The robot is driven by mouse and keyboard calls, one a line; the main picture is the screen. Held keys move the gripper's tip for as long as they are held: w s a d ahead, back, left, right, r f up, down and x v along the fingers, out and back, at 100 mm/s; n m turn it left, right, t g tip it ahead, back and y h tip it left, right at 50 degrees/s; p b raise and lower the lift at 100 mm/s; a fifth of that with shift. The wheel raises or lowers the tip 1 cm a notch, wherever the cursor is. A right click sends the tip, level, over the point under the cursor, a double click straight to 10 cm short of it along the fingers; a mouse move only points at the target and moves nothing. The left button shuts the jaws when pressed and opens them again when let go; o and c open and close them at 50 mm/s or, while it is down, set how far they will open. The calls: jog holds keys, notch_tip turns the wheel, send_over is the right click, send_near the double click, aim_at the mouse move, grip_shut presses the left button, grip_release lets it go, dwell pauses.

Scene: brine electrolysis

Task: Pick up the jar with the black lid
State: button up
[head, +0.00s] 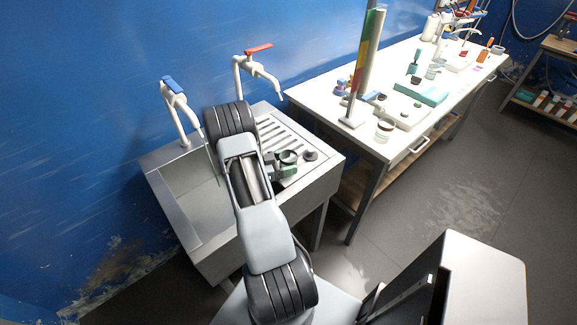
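A small clear jar with a dark lid (384,128) stands upright near the front left corner of the white table. It is small in view, so I cannot be sure the lid is black. A dark round piece (310,155) lies on the sink's drainboard, and I cannot tell whether it is a lid. My arm reaches over the sink and bends at a black joint. Dark green and black parts (284,164) show beside the arm over the drainboard. They may be my gripper, but the arm hides much there and no fingertips can be made out.
The steel sink (163,200) has a blue-handled tap (174,95) and a red-handled tap (255,62). The white table (330,100) carries a stand with a tall column (368,55), a teal tray (420,93) and several small items. A white-topped cabinet (485,270) stands front right. Grey floor is open between.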

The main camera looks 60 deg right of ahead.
jog(key=c, duration=0.7)
jog(key=shift+c, duration=0.2)
